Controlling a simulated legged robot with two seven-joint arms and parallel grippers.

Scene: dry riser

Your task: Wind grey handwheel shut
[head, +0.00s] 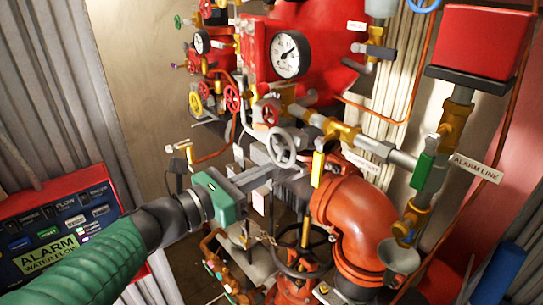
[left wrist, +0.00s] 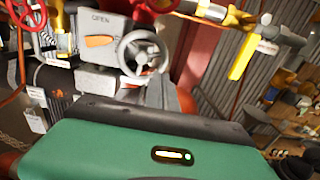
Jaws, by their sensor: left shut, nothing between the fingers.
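The grey handwheel (head: 281,148) is a small spoked wheel on the front of a grey box in the middle of the head view. In the left wrist view the grey handwheel (left wrist: 142,52) is just beyond the fingertips, on the grey housing (left wrist: 95,53) with an orange pointer and the word OPEN. My left gripper (head: 296,171) reaches in from the left. Its fingers are together and empty, just below the wheel in the head view. In the left wrist view its fingers (left wrist: 162,92) overlap the wheel's lower edge; I cannot tell whether they touch it. My right gripper is not in view.
An orange pipe elbow (head: 362,222) stands right of the gripper. A yellow-handled valve (head: 318,167) is close beside the wheel. A dark handwheel (head: 303,250) sits below. Red handwheels and a gauge (head: 289,54) are above. An alarm panel (head: 62,229) is at left.

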